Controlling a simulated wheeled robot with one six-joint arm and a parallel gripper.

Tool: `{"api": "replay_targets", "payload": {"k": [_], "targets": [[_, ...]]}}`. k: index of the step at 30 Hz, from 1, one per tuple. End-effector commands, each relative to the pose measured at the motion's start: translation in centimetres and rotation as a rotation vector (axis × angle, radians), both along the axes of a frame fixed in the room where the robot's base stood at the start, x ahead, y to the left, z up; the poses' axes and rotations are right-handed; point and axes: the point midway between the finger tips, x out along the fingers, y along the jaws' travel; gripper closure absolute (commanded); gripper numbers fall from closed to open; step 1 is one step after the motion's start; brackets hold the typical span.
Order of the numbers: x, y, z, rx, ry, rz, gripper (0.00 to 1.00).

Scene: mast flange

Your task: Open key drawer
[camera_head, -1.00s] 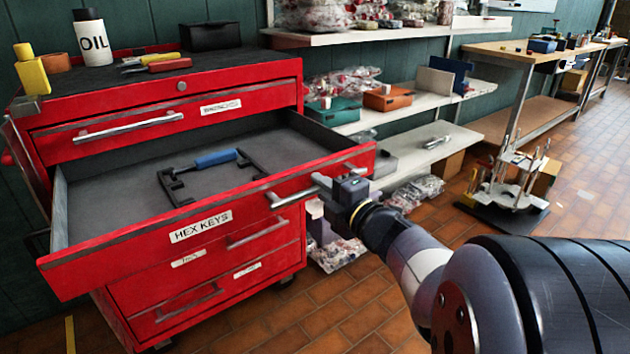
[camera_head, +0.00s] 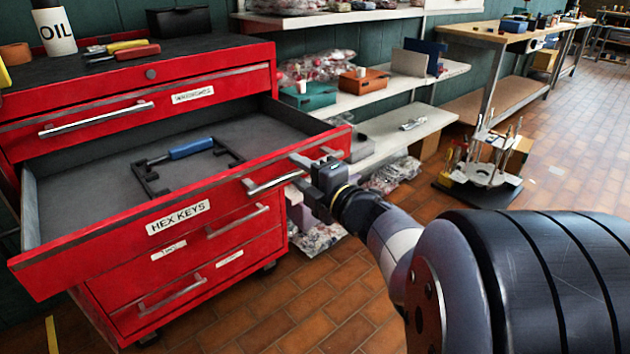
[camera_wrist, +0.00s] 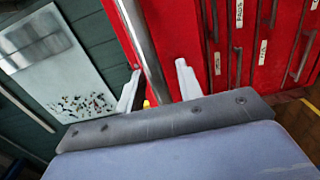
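The key drawer (camera_head: 95,243), labelled HEX KEYS, is pulled far out of the red tool chest (camera_head: 235,80). Its grey inside shows a blue-handled tool (camera_head: 190,148) and a dark bracket-like frame. The drawer's bar handle (camera_head: 272,184) is on its red front. My gripper (camera_head: 318,160) is at the right end of this handle. In the wrist view a metal bar (camera_wrist: 138,35) runs between the two pale fingers of my gripper (camera_wrist: 158,80). The fingers stand apart, with a gap seen beside the bar. Contact with the bar cannot be told.
Closed lower drawers (camera_head: 200,285) sit under the open one. An oil can (camera_head: 54,30) and pliers stand or lie on the chest top. Shelves (camera_head: 400,135) with boxes are behind my arm. A rack on a dark base (camera_head: 490,200) stands on the floor at right. The brick floor in front is clear.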

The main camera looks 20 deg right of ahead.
Motion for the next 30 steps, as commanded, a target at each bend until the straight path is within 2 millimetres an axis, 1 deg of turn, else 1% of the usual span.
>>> {"api": "replay_targets", "payload": {"k": [9,15,22,30], "targets": [[-4.7,-1.6,0.3,0.0,0.0,-0.006,0.65],[-7.5,-2.5,0.2,0.001,0.0,-0.005,0.65],[-9.2,-3.0,0.1,0.0,0.0,-0.002,0.65],[-9.8,-3.1,0.0,0.0,0.0,0.001,0.65]]}}
